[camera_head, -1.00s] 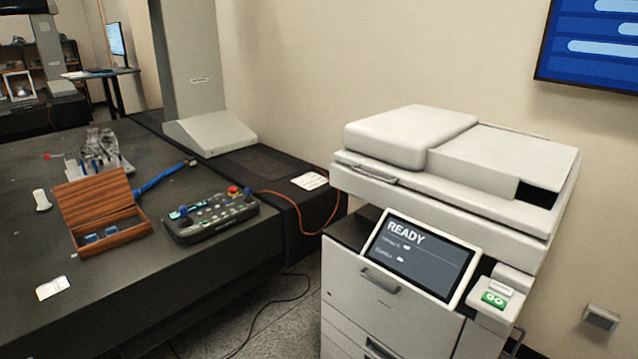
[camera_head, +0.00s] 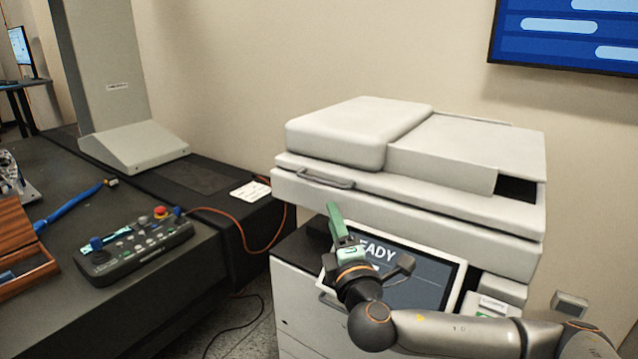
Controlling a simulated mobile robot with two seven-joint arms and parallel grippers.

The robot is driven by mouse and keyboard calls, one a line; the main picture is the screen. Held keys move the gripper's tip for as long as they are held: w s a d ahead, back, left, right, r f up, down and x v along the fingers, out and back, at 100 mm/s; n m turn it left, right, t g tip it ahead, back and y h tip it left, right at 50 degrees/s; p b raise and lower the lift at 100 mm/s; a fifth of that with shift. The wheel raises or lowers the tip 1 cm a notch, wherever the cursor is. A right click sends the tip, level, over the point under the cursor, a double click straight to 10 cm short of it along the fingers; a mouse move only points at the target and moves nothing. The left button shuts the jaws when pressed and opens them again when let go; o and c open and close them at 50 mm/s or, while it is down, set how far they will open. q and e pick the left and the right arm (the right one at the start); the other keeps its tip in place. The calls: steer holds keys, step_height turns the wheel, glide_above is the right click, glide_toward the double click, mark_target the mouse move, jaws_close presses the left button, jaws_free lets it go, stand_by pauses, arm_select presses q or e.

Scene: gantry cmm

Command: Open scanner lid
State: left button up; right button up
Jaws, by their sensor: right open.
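The white scanner lid (camera_head: 440,158) lies shut on top of the copier (camera_head: 400,203). A grey handle (camera_head: 325,179) sits on the lid's front edge toward the left. My right gripper (camera_head: 362,226) is open and empty, in front of the copier's screen and below the handle, apart from it in the picture. One green finger points up toward the handle. The gripper and forearm cover part of the screen (camera_head: 425,285). My left gripper is not in view.
A dark granite table (camera_head: 190,275) stands at the left, with a control box (camera_head: 135,247) and an open wooden case (camera_head: 22,262) on it. An orange cable (camera_head: 240,232) runs to the copier. A wall screen (camera_head: 570,35) hangs at upper right.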

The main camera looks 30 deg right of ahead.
mark_target(320, 182)
steer(key=p+x, duration=0.1)
steer(key=x, duration=1.1)
jaws_close()
steer(key=shift+a, duration=0.1)
stand_by(1.1)
